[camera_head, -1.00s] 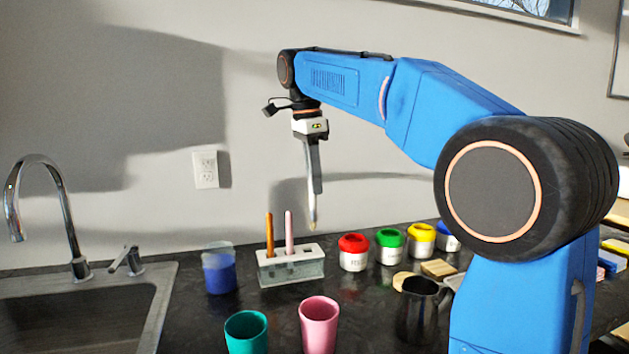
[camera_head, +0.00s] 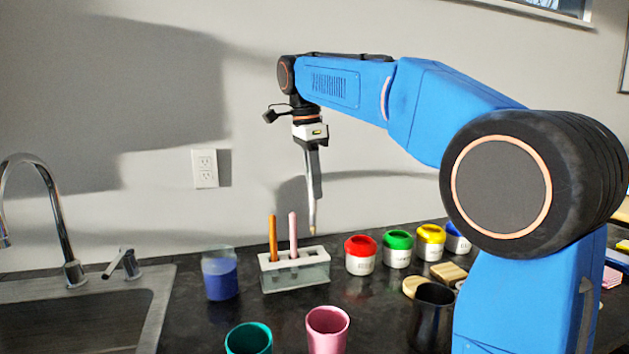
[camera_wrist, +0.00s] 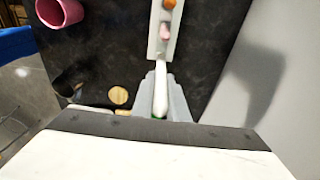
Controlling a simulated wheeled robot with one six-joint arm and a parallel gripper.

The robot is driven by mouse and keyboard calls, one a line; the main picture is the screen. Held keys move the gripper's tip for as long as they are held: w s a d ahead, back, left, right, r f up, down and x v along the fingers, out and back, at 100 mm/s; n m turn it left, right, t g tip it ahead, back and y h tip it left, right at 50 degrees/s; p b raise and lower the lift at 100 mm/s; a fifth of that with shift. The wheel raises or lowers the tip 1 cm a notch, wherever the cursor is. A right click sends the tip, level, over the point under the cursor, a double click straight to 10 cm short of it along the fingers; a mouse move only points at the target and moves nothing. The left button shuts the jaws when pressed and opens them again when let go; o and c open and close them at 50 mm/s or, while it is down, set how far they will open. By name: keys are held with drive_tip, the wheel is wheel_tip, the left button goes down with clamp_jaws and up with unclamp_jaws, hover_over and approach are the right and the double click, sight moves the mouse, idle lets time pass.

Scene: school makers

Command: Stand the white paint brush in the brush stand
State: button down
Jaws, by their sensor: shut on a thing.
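My gripper (camera_head: 313,190) is shut on the white paint brush (camera_wrist: 160,98) and holds it upright, tip down. In the head view only the brush's pale tip (camera_head: 312,229) shows below the fingers. The brush stand (camera_head: 296,270) is a pale block on the counter with a row of holes. An orange brush (camera_head: 273,240) and a pink brush (camera_head: 293,234) stand in it. The white brush appears above the right part of the stand. In the wrist view the stand (camera_wrist: 152,42) lies just beyond the fingers, and the near hole is hidden by the brush.
A blue cup (camera_head: 220,277) stands left of the stand. Red (camera_head: 360,257), green (camera_head: 397,252) and yellow (camera_head: 430,243) paint jars stand to its right. Teal (camera_head: 248,340) and pink (camera_head: 327,331) cups stand in front. A dark jug (camera_head: 430,318) is at front right, a sink (camera_head: 80,315) at left.

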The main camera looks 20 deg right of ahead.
sight(315, 231)
drive_tip(key=shift+f, duration=5.25)
drive_tip(key=c, duration=1.7)
unclamp_jaws()
drive_tip(key=shift+o, duration=0.2)
